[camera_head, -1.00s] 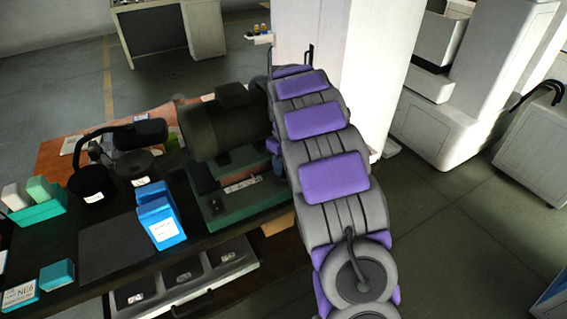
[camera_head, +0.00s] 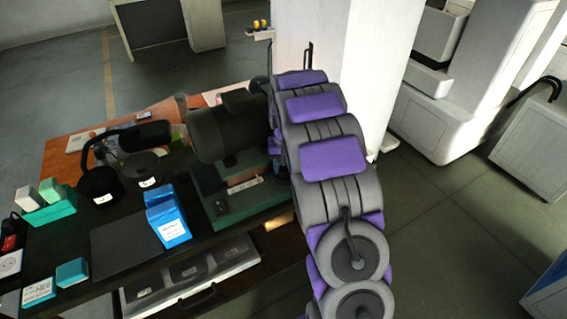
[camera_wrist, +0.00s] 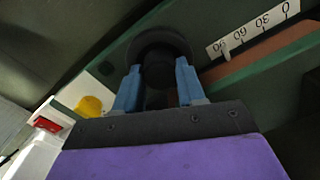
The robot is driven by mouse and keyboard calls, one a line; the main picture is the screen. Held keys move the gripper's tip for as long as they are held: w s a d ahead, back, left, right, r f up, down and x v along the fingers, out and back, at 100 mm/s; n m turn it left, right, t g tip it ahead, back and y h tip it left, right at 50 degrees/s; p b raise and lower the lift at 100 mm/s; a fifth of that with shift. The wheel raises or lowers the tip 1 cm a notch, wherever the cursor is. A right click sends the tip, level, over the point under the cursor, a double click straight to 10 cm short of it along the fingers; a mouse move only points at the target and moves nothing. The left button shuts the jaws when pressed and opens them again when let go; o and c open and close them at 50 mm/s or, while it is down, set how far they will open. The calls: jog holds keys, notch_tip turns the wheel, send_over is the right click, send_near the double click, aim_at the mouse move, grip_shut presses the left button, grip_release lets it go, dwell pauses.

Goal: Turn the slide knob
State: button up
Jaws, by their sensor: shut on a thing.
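The slide knob (camera_wrist: 158,50) is a dark round knob on a green machine face in the wrist view. My gripper (camera_wrist: 157,82) has its two blue fingers on either side of the knob's dark middle and is shut on it. A white scale plate (camera_wrist: 255,30) marked 0, 30, 60 and 90 lies to the upper right of the knob. In the head view the green machine base (camera_head: 213,185) stands on the bench under a dark cylindrical body (camera_head: 215,130). My arm hides the knob there.
In the wrist view a yellow button (camera_wrist: 90,106) and a red switch (camera_wrist: 46,124) sit left of my gripper. Blue boxes (camera_head: 170,222), a dark mat (camera_head: 125,245) and a teal holder (camera_head: 50,208) are on the bench. A white pillar (camera_head: 345,80) stands behind my arm.

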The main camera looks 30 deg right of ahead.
aim_at(285, 168)
jog(key=shift+m, duration=0.3)
jog(key=o, duration=1.1)
jog(key=shift+c, duration=0.2)
notch_tip(285, 168, up, 17)
jog(key=p, duration=0.1)
jog(key=shift+d+r+p, duration=0.15)
jog(key=shift+d+p, duration=0.05)
jog(key=shift+p, duration=0.15)
jog(key=shift+s, duration=0.1)
